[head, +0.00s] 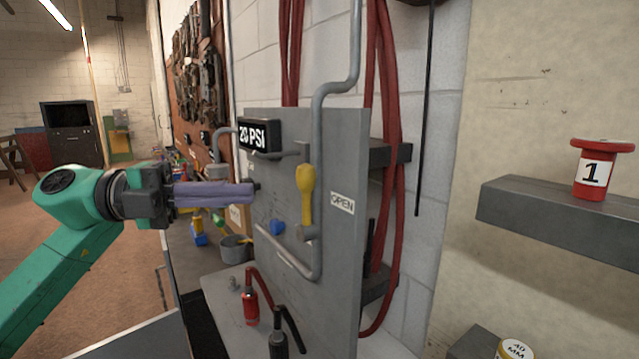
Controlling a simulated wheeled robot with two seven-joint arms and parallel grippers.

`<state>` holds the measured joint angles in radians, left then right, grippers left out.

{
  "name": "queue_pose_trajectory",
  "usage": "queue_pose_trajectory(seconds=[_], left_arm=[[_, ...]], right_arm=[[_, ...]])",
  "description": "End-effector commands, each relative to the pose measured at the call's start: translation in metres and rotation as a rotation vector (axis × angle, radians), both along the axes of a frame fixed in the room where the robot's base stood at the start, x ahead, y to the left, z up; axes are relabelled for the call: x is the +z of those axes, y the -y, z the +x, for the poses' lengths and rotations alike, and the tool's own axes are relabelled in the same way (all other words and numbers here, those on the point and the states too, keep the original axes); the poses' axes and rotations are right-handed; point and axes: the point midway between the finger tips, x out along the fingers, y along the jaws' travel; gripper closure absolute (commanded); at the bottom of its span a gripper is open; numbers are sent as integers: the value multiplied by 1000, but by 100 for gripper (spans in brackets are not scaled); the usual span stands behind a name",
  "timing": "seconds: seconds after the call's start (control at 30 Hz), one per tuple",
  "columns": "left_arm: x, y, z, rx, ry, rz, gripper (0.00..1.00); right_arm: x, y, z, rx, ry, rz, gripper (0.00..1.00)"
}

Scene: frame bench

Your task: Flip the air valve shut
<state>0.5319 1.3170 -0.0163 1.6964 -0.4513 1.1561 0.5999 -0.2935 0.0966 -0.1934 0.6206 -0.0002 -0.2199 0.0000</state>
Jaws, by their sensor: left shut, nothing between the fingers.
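The air valve has a yellow lever (306,188) that stands upright on the face of a grey panel (338,270). Its wide end is up, and its lower end meets a fitting on the grey pipe (317,130). An OPEN label (342,203) is on the panel to its right. My left gripper (250,190) comes in from the left, with its long fingers shut and empty. The fingertips are left of the lever, with a gap between them in the picture; I cannot tell the depth between them. My right gripper is not in view.
A 20 PSI display (260,136) sits above my left fingertips. A blue knob (277,227) is low on the panel. Red (251,308) and black (278,343) tools stand at its foot. Red hoses (388,100) hang behind. A red spool (598,172) is on the right shelf.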

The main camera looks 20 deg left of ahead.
Motion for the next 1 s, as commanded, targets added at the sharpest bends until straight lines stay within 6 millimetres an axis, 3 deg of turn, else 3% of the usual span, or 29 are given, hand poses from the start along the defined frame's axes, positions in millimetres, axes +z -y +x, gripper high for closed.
queue_pose_trajectory(seconds=[0.1, 0.2, 0.5, 0.67, 0.8, 1.0], left_arm=[[0, 1, 1, 0, -1, -1, 100], [2, 7, 3, -1, -1, -1, 100], [9, 62, 22, -4, 0, -4, 100], [9, 95, 33, -4, 2, -5, 100], [6, 79, 55, 3, -3, -6, 100], [1, 69, 66, 1, 0, -3, 100]], right_arm=[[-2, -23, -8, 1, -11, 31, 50], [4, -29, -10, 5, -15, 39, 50], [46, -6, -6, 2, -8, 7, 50], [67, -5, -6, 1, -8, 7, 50], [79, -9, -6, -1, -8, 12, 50], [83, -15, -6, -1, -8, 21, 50]])
